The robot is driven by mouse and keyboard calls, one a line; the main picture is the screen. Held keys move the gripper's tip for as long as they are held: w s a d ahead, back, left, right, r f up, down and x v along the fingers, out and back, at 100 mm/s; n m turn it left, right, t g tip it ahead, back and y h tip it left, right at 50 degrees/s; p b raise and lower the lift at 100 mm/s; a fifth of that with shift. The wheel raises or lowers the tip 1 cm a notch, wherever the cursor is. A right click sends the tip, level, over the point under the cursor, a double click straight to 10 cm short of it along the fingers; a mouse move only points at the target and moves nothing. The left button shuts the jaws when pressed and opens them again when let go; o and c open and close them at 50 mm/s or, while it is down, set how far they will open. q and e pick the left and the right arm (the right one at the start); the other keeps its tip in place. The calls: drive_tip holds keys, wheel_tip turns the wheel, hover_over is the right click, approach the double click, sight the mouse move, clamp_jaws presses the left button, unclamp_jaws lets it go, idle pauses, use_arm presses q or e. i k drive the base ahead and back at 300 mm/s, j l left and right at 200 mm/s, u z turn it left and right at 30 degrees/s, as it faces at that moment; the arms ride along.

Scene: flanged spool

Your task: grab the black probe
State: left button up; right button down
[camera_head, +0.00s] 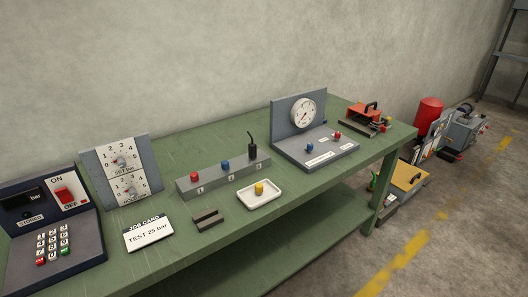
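The black probe (252,146) stands upright at the right end of a grey block (222,174) on the green workbench (220,134). A thin dark wire or tip rises from its top. A red knob (194,177) and a blue knob (225,165) stand on the same block to its left. Neither of my grippers shows in the head view.
A white tray (244,204) with a yellow knob (259,188) lies in front of the block. A gauge stand (286,122) is to the right. A dial panel (90,160), a job card (148,234) and a keypad console (88,251) are to the left.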

sight(252, 147)
drive_tip(key=i+l+u, duration=0.15)
drive_tip(key=l, duration=0.2)
drive_tip(key=i+l+u, duration=0.2)
drive_tip(key=l, duration=0.2)
drive_tip(key=l+u, duration=0.15)
drive_tip(key=l, duration=0.2)
